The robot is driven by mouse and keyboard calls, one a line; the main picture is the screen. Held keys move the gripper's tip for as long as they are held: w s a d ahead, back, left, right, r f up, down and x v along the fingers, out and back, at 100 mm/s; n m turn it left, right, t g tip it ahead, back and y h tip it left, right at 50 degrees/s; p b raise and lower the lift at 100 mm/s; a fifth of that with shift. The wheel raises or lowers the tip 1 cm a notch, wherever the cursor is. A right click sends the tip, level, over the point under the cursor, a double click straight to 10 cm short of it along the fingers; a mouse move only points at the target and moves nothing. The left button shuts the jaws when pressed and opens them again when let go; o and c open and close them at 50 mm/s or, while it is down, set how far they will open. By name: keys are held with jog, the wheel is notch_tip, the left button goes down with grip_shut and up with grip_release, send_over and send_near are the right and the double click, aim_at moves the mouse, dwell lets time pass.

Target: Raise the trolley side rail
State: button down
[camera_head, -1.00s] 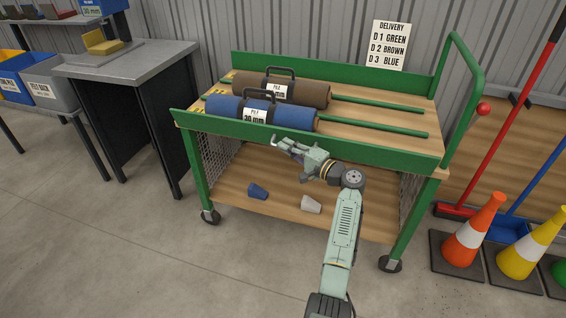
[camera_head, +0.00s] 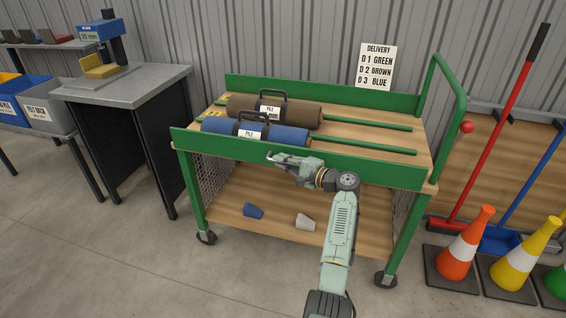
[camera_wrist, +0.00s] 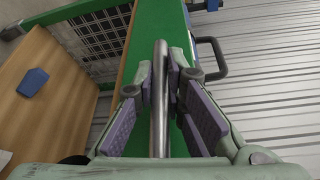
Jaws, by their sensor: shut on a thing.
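The trolley (camera_head: 395,245) has a green side rail (camera_head: 385,172) along its near long side, standing above the deck edge in front of the turf rolls. My gripper (camera_head: 272,158) is at the middle of this rail. In the wrist view, my gripper (camera_wrist: 160,85) has its purple-padded fingers on both sides of a metal bar (camera_wrist: 160,132), shut on it. The bar runs along the green rail (camera_wrist: 155,22). A blue roll (camera_head: 255,134) and a brown roll (camera_head: 275,110) lie on the deck; the rail hides the blue roll's lower part.
A blue piece (camera_head: 253,211) and a pale piece (camera_head: 305,222) lie on the lower shelf (camera_head: 275,200). A grey-topped bench (camera_head: 125,85) stands left. Cones (camera_head: 457,245) stand right, near brooms. The floor in front is open.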

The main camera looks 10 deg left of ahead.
jog(key=c, duration=1.7)
grip_release()
jog(key=shift+r, duration=0.1)
jog(key=shift+o, duration=0.2)
jog(key=f+v, duration=0.1)
jog(key=v, duration=1.1)
jog(key=shift+r, duration=0.5)
